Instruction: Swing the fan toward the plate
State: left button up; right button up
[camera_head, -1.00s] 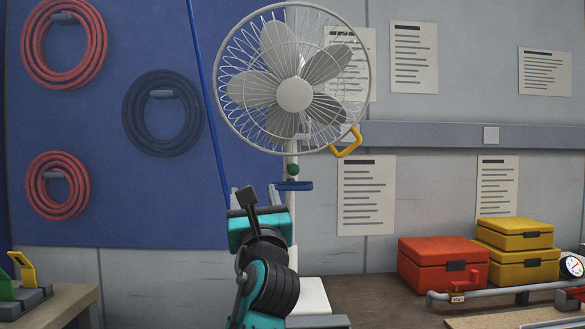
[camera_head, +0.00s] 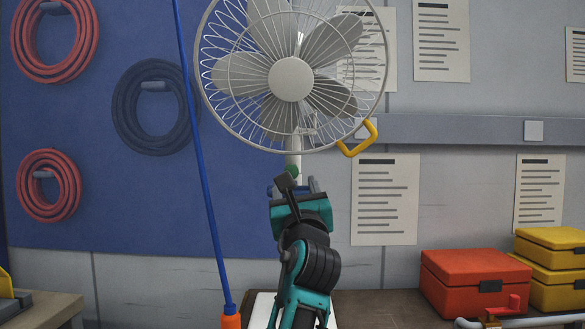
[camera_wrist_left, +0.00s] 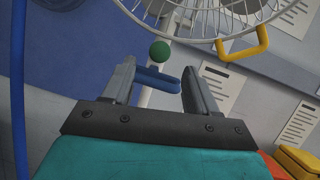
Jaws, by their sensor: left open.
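A white standing fan (camera_head: 290,80) faces me in the head view, with a yellow handle (camera_head: 358,138) at its lower right rim. A green knob (camera_head: 291,171) sits on its post below the cage, with a blue bar (camera_wrist_left: 155,80) close under it. A small pale square plate (camera_head: 533,130) is on the wall rail, right of the fan. My left gripper (camera_head: 293,190) is below the fan cage, in front of the post. In the left wrist view the gripper (camera_wrist_left: 160,75) is open and empty, with the blue bar showing between its fingers. The handle is apart from it, up and right.
A blue pole (camera_head: 200,150) with an orange lower end stands left of the gripper. A red case (camera_head: 474,280) and stacked yellow cases (camera_head: 553,265) sit on the bench at right, by a grey pipe (camera_head: 530,320). Coiled hoses (camera_head: 155,105) hang on the blue board.

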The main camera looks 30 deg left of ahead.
aim_at(291, 169)
pick_arm(q)
jog(key=x, duration=0.9)
jog(key=shift+w+a, duration=0.15)
jog(key=shift+w, duration=0.05)
jog(key=shift+c, duration=0.5)
grip_shut()
